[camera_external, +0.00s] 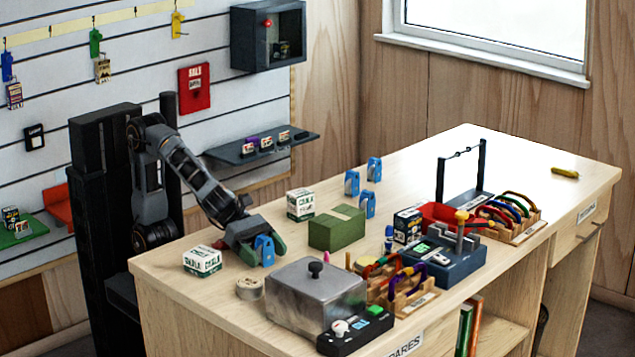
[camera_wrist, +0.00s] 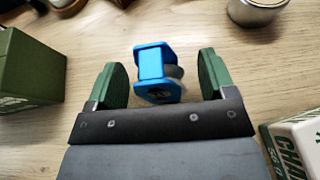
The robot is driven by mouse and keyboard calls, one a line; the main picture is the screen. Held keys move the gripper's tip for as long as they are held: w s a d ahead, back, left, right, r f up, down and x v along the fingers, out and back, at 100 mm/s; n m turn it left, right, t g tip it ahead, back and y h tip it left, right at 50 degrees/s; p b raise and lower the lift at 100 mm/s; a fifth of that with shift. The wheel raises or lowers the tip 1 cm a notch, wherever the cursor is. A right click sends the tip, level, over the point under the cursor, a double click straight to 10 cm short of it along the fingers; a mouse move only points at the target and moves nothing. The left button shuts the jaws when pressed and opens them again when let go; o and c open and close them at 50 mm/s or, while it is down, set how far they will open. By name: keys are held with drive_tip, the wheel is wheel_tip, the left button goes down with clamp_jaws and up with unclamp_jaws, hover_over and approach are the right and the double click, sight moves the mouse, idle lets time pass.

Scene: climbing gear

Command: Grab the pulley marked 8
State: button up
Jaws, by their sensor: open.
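A blue pulley (camera_wrist: 153,62) with a grey wheel lies between the two green fingers of my gripper (camera_wrist: 160,64) in the wrist view. There is a gap on each side, so the fingers stand around it without touching. A dark mark shows on its near end, but I cannot read it. In the external view this pulley (camera_external: 265,247) is at my open gripper (camera_external: 263,251), low at the table. Other blue pulleys stand farther along the table: one (camera_external: 352,184), one behind it (camera_external: 374,169) and one nearer (camera_external: 367,206). Their numbers are too small to read.
A green box (camera_external: 337,232) and a chalk box (camera_external: 300,204) stand near my gripper. Another chalk box (camera_external: 202,261), a tape roll (camera_external: 249,289) and a metal case (camera_external: 315,297) are nearby.

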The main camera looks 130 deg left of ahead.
drive_tip(key=c, duration=1)
drive_tip(key=shift+r, duration=0.1)
